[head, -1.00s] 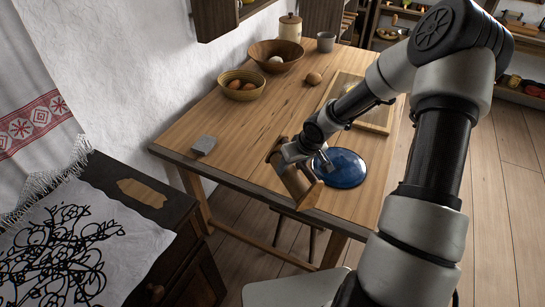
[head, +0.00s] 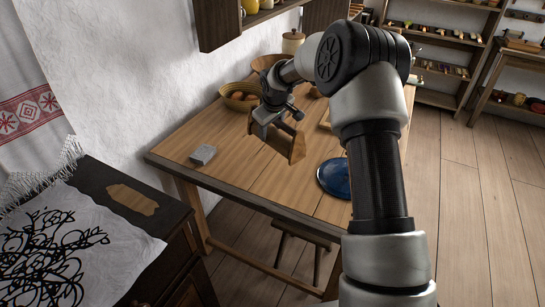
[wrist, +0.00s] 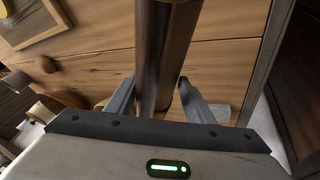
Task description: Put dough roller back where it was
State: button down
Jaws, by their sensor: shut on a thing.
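The dough roller (head: 287,143) is a brown wooden piece held in my gripper (head: 277,122) above the long wooden table (head: 235,165). In the wrist view, my gripper (wrist: 156,88) has its two fingers on either side of the roller's dark wooden shaft (wrist: 165,45). The roller hangs tilted in the head view, and my gripper covers part of it. It appears raised off the tabletop, to the left of the blue plate (head: 333,179).
A grey block (head: 203,154) lies near the table's left edge. A bowl with eggs (head: 240,97) and a larger bowl (head: 266,62) stand towards the wall. A stool (head: 304,232) is under the table's front side. The table's front left is mostly clear.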

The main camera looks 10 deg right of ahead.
notch_tip(320, 180, down, 8)
jog(key=shift+r+b, duration=0.1)
jog(key=shift+b, duration=0.3)
jog(key=shift+f+b, duration=0.35)
